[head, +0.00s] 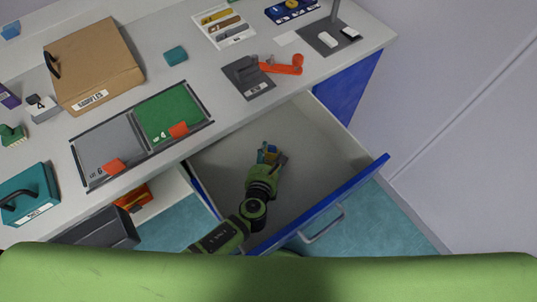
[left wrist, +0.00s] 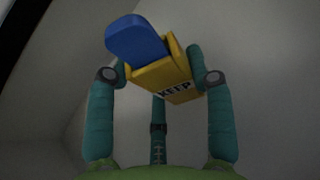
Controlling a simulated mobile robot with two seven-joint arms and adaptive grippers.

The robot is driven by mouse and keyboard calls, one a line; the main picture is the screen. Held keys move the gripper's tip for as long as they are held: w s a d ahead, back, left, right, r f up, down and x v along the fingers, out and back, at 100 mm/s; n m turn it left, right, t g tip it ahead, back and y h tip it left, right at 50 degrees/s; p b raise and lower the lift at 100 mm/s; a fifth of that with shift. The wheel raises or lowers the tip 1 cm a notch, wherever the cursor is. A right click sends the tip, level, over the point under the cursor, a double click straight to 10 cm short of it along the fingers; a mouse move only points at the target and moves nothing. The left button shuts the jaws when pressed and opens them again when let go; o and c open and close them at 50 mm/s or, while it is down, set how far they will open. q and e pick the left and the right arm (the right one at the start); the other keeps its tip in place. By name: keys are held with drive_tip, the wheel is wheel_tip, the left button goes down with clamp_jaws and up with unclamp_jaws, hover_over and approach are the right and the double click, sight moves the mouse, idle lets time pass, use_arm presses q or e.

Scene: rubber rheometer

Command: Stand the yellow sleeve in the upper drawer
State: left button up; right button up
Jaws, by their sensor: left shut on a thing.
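The yellow sleeve (left wrist: 160,75) is between the fingers of my left gripper (left wrist: 160,78), which is shut on it. It bears the word KEEP, and a blue piece (left wrist: 137,38) sticks out of its end. In the head view my left gripper (head: 268,160) is inside the open upper drawer (head: 325,150), near its back left part, with the sleeve (head: 273,154) small at its tip. Whether the sleeve touches the drawer floor cannot be told. My right gripper is not in view.
The drawer is pulled out, with its blue front (head: 330,200) and handle (head: 322,223) toward me. Its right part is empty. On the desk above are a tray (head: 74,150) with grey and green fields, a brown case (head: 95,65) and a grey stand with an orange lever (head: 283,66).

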use_arm(q)
drive_tip(key=shift+f+b, duration=0.55)
drive_tip(key=shift+f, duration=0.1)
idle(0.3)
drive_tip(key=o, duration=1.2)
drive_tip(key=shift+o, duration=0.2)
drive_tip(key=shift+r, duration=0.15)
wheel_tip(320, 180, up, 14)
drive_tip(key=p, duration=1.4)
